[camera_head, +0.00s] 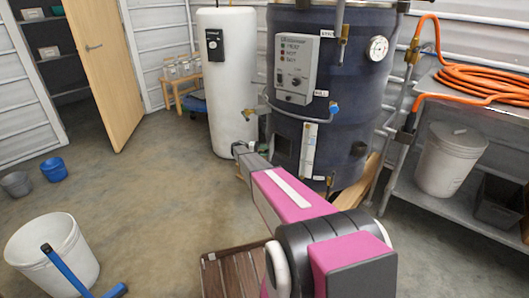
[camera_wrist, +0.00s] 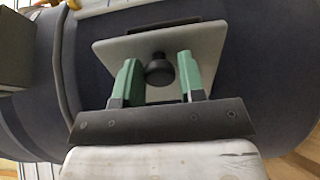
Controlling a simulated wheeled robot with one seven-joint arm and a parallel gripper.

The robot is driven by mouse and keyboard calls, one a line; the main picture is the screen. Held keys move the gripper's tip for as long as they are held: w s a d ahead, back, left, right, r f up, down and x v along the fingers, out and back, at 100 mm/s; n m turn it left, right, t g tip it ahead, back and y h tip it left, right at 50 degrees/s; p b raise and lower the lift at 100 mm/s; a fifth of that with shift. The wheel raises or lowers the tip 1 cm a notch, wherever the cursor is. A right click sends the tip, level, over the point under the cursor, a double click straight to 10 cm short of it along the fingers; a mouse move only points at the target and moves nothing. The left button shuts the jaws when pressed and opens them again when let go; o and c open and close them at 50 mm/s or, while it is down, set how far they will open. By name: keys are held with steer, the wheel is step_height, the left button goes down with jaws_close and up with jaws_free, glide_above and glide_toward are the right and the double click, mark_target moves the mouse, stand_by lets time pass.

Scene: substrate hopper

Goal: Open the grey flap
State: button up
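The grey flap (camera_wrist: 205,50) is a flat, light grey plate on the dark blue curved tank. A round black knob (camera_wrist: 159,68) stands out from its middle. My gripper (camera_wrist: 160,72) has two green fingers, one on each side of the knob, with a thin gap showing on both sides. The fingers are apart, so it looks open around the knob. Whether the fingertips touch the plate cannot be told. In the head view my gripper (camera_head: 243,150) is at the left side of the dark tank (camera_head: 345,105); the flap cannot be made out there.
A white cylinder tank (camera_head: 228,90) stands left of the dark tank. Pipes with a blue-handled valve (camera_head: 334,108) run close to my arm. A metal shelf (camera_head: 420,198) with a white bucket (camera_head: 450,160) is at right. A brown slatted pallet (camera_head: 235,272) lies below.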

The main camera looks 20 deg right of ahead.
steer(key=shift+o, duration=1.3)
steer(key=v, duration=1)
steer(key=shift+a, duration=0.35)
